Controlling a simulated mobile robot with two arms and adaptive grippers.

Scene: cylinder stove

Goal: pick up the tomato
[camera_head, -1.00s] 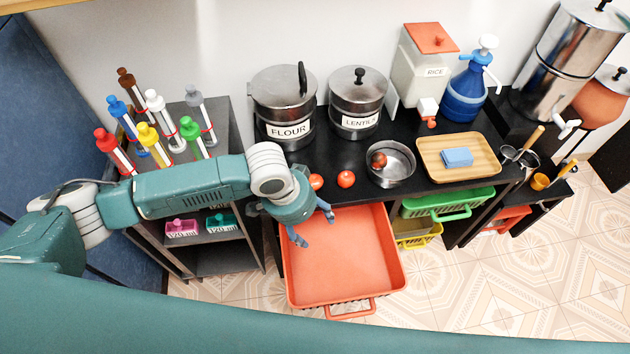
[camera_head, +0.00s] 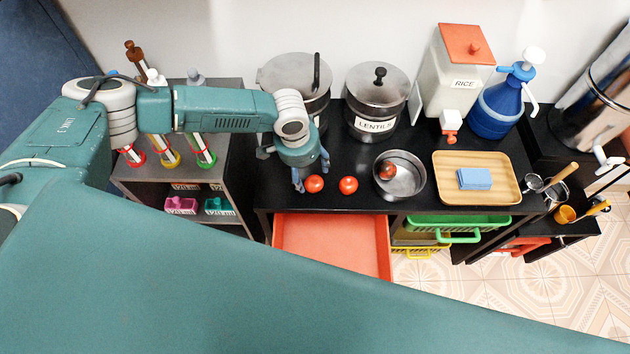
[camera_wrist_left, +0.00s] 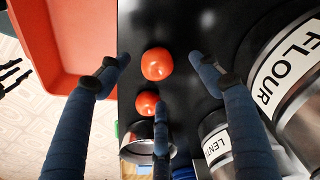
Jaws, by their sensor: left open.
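A red tomato (camera_head: 314,183) lies on the black counter near its front edge. My left gripper (camera_head: 312,177) is open just above and behind it. In the left wrist view this tomato (camera_wrist_left: 157,63) shows between the spread fingertips of my left gripper (camera_wrist_left: 160,64), with no visible grip. A second tomato (camera_head: 348,185) lies to the right, partly behind a finger in the left wrist view (camera_wrist_left: 147,103). A third tomato (camera_head: 388,170) is in a metal pot (camera_head: 410,185). Dark fingers, apparently my right gripper (camera_wrist_left: 12,76), show at the wrist view's left edge, too cropped to judge.
The flour pot (camera_head: 275,78) and lentils pot (camera_head: 375,90) stand behind the gripper. An orange drawer (camera_head: 335,240) is pulled out below the counter. A wooden tray (camera_head: 450,188) with a blue sponge (camera_head: 475,179) lies right. A bottle shelf (camera_head: 225,140) stands left.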

